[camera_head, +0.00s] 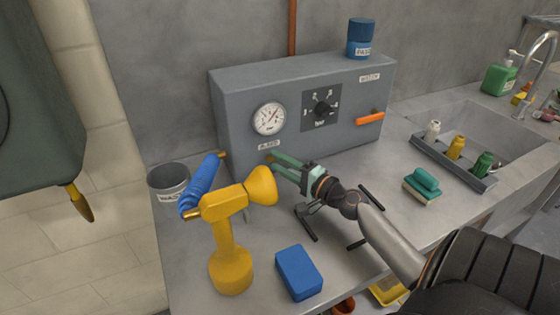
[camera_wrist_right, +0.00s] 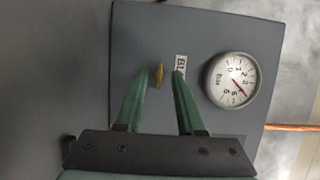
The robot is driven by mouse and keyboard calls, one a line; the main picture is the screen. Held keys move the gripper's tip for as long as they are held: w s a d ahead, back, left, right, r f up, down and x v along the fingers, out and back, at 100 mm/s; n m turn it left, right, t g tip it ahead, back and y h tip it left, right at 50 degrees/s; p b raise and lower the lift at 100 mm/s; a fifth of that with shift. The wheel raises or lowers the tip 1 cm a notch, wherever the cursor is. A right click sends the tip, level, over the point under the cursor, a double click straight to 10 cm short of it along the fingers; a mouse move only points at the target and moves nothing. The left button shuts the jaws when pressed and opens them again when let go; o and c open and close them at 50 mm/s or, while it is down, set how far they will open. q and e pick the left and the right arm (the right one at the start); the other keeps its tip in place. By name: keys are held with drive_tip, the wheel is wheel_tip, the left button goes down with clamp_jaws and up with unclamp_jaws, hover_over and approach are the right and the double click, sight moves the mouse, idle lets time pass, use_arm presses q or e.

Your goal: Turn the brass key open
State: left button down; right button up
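The brass key (camera_wrist_right: 159,74) is a small yellow-gold piece on the front of the grey control box (camera_head: 235,105). In the head view the key (camera_head: 271,157) is small and partly hidden by my fingertips. My right gripper (camera_head: 275,164) reaches the box face from the right. In the wrist view its green fingers (camera_wrist_right: 162,76) are open, one on each side of the key, with a gap showing on both sides. I cannot tell how deep the tips reach. A small white label (camera_wrist_right: 180,65) sits beside the key, partly hidden by a finger. My left gripper is not in view.
The box also has a gauge (camera_head: 269,118), a black knob (camera_head: 322,107) and an orange lever (camera_head: 370,118). A yellow sprayer-like tool (camera_head: 231,245) with a blue grip stands close left of my gripper. A blue block (camera_head: 299,273) lies in front. A sponge (camera_head: 422,185) lies right.

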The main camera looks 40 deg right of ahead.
clamp_jaws()
idle(0.3)
drive_tip(key=shift+r, duration=0.2)
idle(1.0)
